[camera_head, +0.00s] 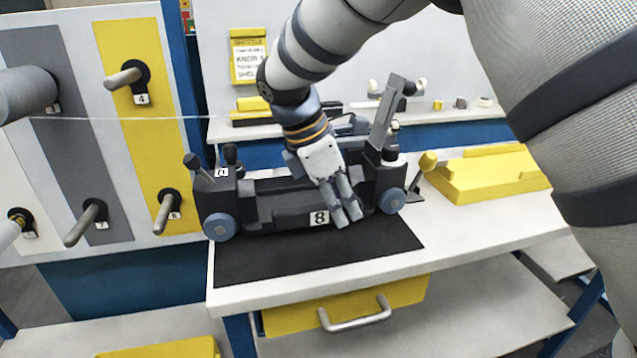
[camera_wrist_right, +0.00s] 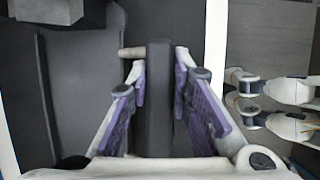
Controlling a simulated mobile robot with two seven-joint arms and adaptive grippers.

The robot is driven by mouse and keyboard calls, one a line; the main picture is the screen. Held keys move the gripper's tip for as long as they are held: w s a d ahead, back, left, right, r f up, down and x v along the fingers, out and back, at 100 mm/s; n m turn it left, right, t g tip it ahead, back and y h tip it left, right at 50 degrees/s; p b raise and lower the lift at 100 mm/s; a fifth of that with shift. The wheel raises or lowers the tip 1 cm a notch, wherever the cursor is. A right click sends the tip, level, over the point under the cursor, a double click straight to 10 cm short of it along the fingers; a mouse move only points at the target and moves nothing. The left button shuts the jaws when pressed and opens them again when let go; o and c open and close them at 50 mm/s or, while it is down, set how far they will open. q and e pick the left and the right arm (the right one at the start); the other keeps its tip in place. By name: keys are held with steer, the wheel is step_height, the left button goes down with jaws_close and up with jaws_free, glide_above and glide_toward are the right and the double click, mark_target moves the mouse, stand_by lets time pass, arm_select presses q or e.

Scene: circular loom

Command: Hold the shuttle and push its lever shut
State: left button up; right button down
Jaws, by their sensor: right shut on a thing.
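The dark grey shuttle (camera_head: 285,207), with blue wheels and a number 8 label, stands on a black mat (camera_head: 300,258) on the white table. A grey lever (camera_head: 383,112) stands up, slightly tilted, from its right end. My right gripper (camera_head: 346,208) reaches down over the front of the shuttle, left of the lever and apart from it. In the right wrist view, its purple-padded fingers are on both sides of a dark upright bar of the shuttle (camera_wrist_right: 159,100), shut on it. The fingers hide part of the shuttle's front.
A yellow block fixture (camera_head: 490,175) and a yellow-knobbed handle (camera_head: 427,162) are right of the shuttle. A pegboard with spools and pegs (camera_head: 165,212) stands at left. A shelf with small parts lies behind. The mat's front is clear.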

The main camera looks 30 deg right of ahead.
arm_select(q)
steer(key=shift+w+r, duration=0.15)
stand_by(0.5)
stand_by(0.4)
